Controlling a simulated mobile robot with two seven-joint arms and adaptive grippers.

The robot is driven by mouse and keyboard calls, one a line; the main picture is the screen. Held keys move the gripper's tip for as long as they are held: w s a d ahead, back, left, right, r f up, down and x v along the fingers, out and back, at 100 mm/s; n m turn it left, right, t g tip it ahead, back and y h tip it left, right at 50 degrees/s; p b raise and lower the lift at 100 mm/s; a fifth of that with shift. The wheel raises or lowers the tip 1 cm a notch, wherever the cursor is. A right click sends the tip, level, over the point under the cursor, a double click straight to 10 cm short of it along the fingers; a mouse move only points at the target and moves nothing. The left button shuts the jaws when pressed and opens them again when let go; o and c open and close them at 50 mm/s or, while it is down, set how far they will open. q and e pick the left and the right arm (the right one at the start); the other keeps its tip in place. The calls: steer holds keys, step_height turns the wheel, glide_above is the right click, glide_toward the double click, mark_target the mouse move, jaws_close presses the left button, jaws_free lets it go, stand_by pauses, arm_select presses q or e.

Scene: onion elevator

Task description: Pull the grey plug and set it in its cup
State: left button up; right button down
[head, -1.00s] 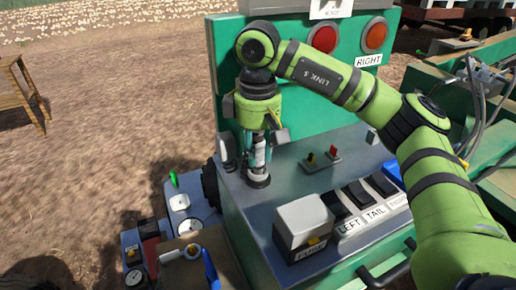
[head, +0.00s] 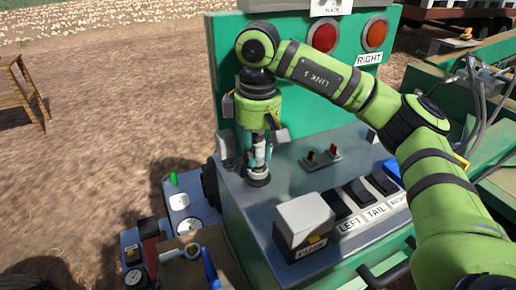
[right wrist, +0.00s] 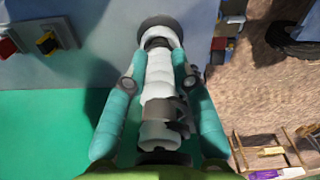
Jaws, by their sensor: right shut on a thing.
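The grey plug (head: 260,157) stands upright at the left end of the metal console top. It is a pale cylinder with a dark round ring at its foot, and it appears seated there. My right gripper (head: 258,148) points straight down over it, its teal fingers shut on the plug from both sides. In the right wrist view the plug (right wrist: 158,82) runs lengthwise between the two fingers, with its dark ring at the far end. My left gripper is not in view. I cannot make out the plug's cup for sure.
A grey box labelled FUSE (head: 304,225) and several dark rocker switches (head: 357,190) are on the console front. Two small toggles (head: 322,157) stand behind them. A green panel (head: 300,90) with red lamps rises at the back. A lower cluttered unit (head: 184,215) stands at left.

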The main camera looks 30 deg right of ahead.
steer(key=shift+f+b, duration=0.35)
steer(key=shift+f, duration=0.2)
steer(key=c, duration=0.6)
jaws_free()
steer(key=shift+o, duration=0.2)
steer(key=shift+r+p, duration=2.6)
steer(key=shift+r, duration=1)
